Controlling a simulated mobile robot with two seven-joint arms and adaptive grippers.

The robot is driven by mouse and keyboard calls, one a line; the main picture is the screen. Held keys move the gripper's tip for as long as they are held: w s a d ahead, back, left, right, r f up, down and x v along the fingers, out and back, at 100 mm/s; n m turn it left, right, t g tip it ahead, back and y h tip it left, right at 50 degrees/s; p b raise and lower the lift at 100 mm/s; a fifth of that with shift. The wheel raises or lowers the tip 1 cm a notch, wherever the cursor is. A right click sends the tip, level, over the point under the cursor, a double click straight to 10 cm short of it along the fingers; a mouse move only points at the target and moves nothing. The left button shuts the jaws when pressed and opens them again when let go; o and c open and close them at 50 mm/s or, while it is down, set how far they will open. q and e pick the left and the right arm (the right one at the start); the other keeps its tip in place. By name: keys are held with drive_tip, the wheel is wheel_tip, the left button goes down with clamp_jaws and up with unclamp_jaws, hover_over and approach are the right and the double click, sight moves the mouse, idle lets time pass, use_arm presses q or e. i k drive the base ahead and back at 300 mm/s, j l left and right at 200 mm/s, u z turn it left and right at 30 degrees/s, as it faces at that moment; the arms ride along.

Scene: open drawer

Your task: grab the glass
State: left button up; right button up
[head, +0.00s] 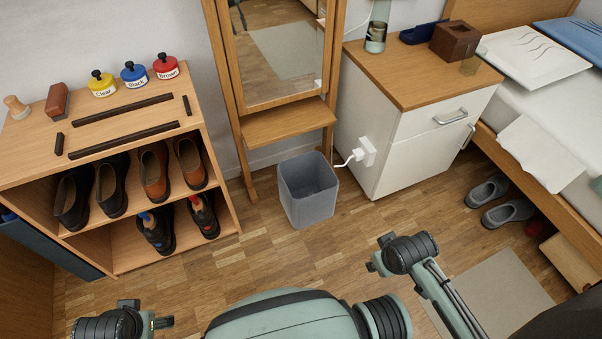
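My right gripper (378,254) is low in the middle right of the view, over the floor and well short of the nightstand. My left gripper (148,314) is at the bottom left, far from the glass. Neither touches the glass.
A pale green cylindrical object (376,38) and a blue tray (423,33) share the nightstand top. A grey bin (308,190) stands before the mirror (276,50). A shoe shelf (130,258) is left, a bed (560,100) right. Slippers (508,213) lie beside the bed.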

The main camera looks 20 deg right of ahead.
sight(475, 54)
drive_tip(key=z, duration=1.45)
